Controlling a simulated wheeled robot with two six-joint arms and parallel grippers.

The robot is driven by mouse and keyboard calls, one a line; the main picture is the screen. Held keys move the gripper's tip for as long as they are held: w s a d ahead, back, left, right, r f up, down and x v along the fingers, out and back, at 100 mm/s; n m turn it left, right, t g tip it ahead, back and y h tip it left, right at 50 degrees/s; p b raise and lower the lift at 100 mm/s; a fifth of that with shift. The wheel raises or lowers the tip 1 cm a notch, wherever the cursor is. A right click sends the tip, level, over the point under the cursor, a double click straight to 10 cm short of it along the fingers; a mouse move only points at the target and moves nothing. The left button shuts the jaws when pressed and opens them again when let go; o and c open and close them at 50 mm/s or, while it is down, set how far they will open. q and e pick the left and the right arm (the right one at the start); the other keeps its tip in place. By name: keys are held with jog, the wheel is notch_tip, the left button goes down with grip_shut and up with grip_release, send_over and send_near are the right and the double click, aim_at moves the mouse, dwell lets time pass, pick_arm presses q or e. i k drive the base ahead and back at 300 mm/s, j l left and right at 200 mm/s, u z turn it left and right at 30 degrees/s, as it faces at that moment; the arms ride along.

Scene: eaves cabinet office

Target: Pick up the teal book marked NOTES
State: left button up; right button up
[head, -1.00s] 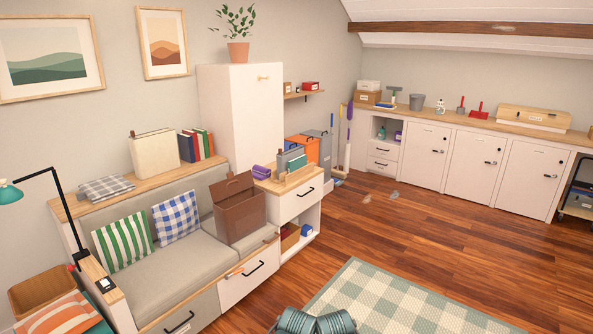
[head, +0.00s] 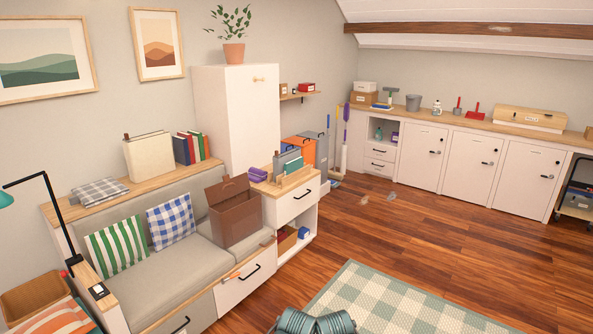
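A grey-teal book (head: 289,160) stands in a wooden desk holder (head: 284,180) on top of the low white cabinet in the middle. It may be the teal one, but no NOTES lettering can be read at this distance. The lower part of the book is hidden by the holder. Several upright books (head: 193,148) in dark blue, red and green stand on the ledge behind the bench.
A brown box bag (head: 236,216) sits on the cushioned bench (head: 165,278), left of the low cabinet (head: 291,206). A purple bowl (head: 258,174) is beside the holder. A checked rug (head: 385,308) lies in front. The wooden floor (head: 400,235) between bench and counter is mostly clear.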

aim_at(295, 164)
jog(key=i+j+z, duration=0.45)
jog(key=i+j, duration=0.55)
jog(key=i, duration=0.7)
jog(key=i+j+z, duration=0.5)
jog(key=i+j, duration=1.05)
jog(key=j, duration=0.1)
